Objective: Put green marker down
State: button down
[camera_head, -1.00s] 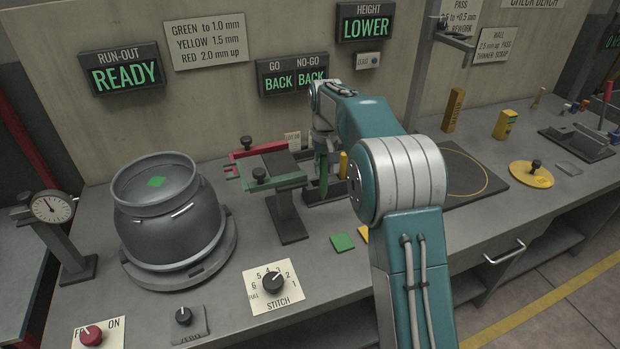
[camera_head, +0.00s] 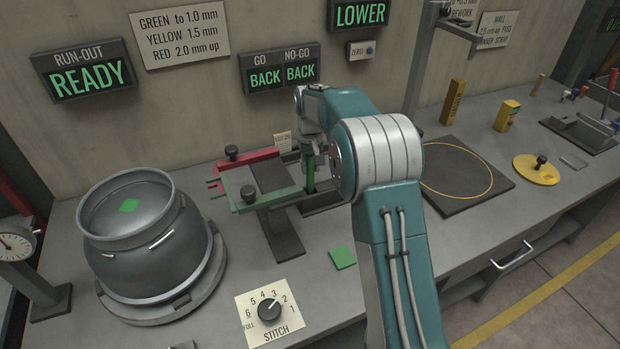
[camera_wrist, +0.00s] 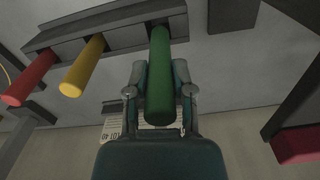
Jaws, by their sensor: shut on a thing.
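The green marker (camera_wrist: 160,78) is upright between the fingers of my gripper (camera_wrist: 161,88), which is shut on it. In the head view the marker (camera_head: 311,178) hangs below my gripper (camera_head: 311,160), partly covered by it. The dark marker rack (camera_wrist: 115,32) holds a red marker (camera_wrist: 32,77) and a yellow marker (camera_wrist: 84,65). The green marker's far end meets the rack's end beyond the yellow one; I cannot tell whether it is seated. In the head view the rack (camera_head: 322,203) shows below the marker, and my arm hides its right part.
A green-topped gauge stand (camera_head: 265,200) and a red bar (camera_head: 248,160) are close left of my gripper. A grey pot (camera_head: 150,245) is further left. A green square (camera_head: 342,258) lies in front. A dark mat (camera_head: 465,180) is right of my arm.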

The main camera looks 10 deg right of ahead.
aim_at(312, 176)
jog(key=f, duration=0.4)
jog(key=shift+d, duration=0.2)
jog(key=shift+a, duration=0.1)
jog(key=shift+f, duration=0.1)
jog(key=shift+c, duration=2.4)
grip_release()
